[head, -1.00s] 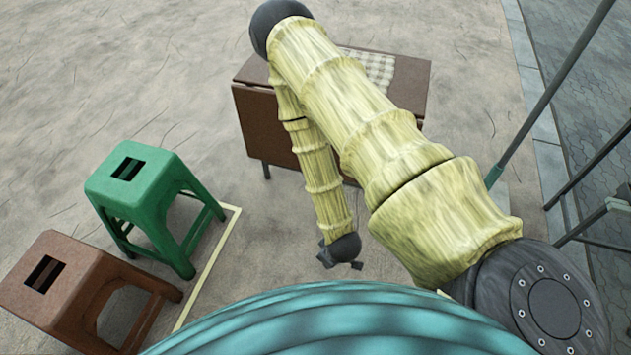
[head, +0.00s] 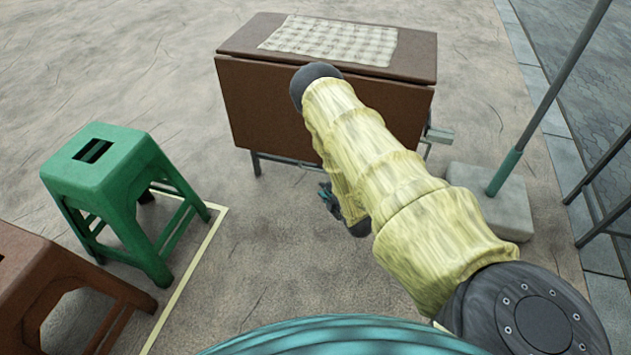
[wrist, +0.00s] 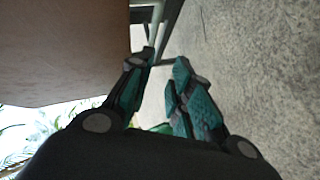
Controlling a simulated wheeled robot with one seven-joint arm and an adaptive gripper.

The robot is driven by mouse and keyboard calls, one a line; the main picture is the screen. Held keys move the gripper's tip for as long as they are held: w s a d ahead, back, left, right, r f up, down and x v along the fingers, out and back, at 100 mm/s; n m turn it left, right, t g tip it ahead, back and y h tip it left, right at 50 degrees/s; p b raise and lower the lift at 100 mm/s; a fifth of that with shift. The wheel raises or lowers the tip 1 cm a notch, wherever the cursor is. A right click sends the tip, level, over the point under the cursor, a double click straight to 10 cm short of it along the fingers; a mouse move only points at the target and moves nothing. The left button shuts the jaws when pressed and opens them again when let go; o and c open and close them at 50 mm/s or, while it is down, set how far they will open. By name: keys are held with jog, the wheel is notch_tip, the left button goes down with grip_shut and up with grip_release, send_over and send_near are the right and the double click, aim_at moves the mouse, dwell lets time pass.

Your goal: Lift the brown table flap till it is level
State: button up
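The brown table flap (head: 262,112) hangs down, close to vertical, from the near edge of the brown table (head: 235,38). My forearm hides part of its right side. My gripper (head: 328,198) is low in front of the flap, near its lower edge, and is small and partly hidden by my arm. In the wrist view the flap (wrist: 60,45) fills the upper left. My gripper (wrist: 160,68) shows its two teal and black fingers apart with nothing between them, to the right of the flap's edge. I see no clear contact with the flap.
A checked cloth (head: 330,40) lies on the table top. A green stool (head: 110,165) and a brown stool (head: 50,275) stand at left. A pole in a concrete base (head: 490,205) stands at right, near a dark railing (head: 605,190). Table legs (wrist: 152,25) show beyond the fingers.

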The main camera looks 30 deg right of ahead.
aim_at(316, 170)
jog(key=w+d+f+n+b, duration=0.1)
jog(key=w+b, duration=0.1)
jog(key=w, duration=0.2)
jog(key=w+d+f+t+b, duration=0.1)
jog(key=w+b, duration=0.1)
jog(key=w, duration=0.3)
jog(key=w+d+f+n+t+b, duration=0.1)
jog(key=w+d+b, duration=0.1)
jog(key=w, duration=0.2)
jog(key=shift+w+f+n, duration=0.1)
jog(key=shift+w+n, duration=0.2)
jog(key=shift+w, duration=0.05)
grip_shut()
